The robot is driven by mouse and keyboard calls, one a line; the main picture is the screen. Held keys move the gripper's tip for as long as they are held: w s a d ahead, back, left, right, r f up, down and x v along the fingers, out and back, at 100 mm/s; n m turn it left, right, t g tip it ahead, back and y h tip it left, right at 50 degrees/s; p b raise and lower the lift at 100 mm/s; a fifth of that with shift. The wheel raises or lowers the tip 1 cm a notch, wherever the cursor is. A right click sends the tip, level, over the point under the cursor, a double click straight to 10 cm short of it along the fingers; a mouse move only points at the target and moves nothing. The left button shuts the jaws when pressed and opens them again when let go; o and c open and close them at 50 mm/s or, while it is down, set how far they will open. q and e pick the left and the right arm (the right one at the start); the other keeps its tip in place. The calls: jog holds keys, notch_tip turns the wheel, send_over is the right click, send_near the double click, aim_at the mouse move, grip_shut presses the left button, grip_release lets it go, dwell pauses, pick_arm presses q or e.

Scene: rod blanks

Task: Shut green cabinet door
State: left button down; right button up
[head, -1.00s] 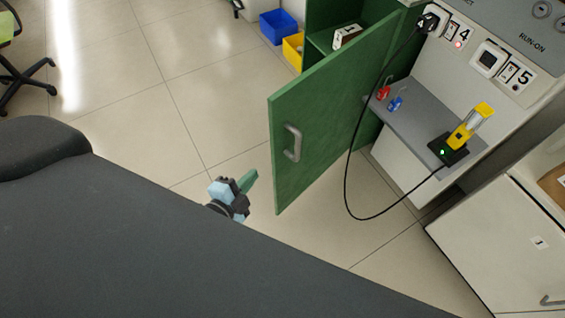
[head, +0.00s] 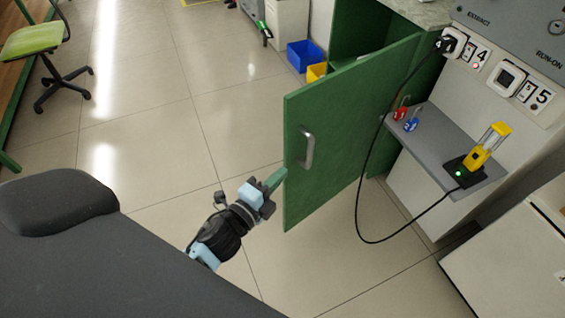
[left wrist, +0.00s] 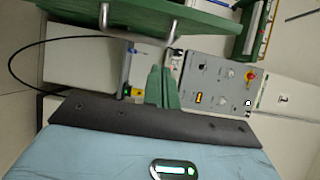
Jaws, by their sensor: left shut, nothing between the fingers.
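The green cabinet door (head: 340,125) stands wide open in the head view, with a grey bar handle (head: 306,147) on its face. The green cabinet (head: 357,35) is behind it, its inside partly visible. My left gripper (head: 277,180) is at the door's lower left edge, its green fingers shut and empty; whether they touch the door I cannot tell. In the left wrist view the shut fingers (left wrist: 162,88) point toward the door (left wrist: 150,12), whose handle (left wrist: 140,32) shows across the top. My right gripper is not in view.
A black cable (head: 362,190) hangs close to the door's right side, running from a socket to a yellow device (head: 486,147) on a grey shelf (head: 432,160). Blue (head: 304,54) and yellow (head: 316,71) bins stand behind the door. The floor to the left is clear up to a green chair (head: 32,40).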

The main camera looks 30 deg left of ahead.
aim_at(290, 145)
pick_arm(q)
jog(key=w, duration=0.3)
jog(key=w+d, duration=0.1)
jog(key=w, duration=0.4)
jog(key=shift+w+d, duration=0.25)
jog(key=shift+w, duration=0.1)
jog(key=shift+w+a, duration=0.3)
jog(key=shift+a, duration=0.3)
jog(key=shift+w+a, duration=0.35)
jog(key=shift+a, duration=0.3)
jog(key=shift+w+a, duration=0.3)
jog(key=shift+a, duration=0.3)
jog(key=shift+a, duration=0.1)
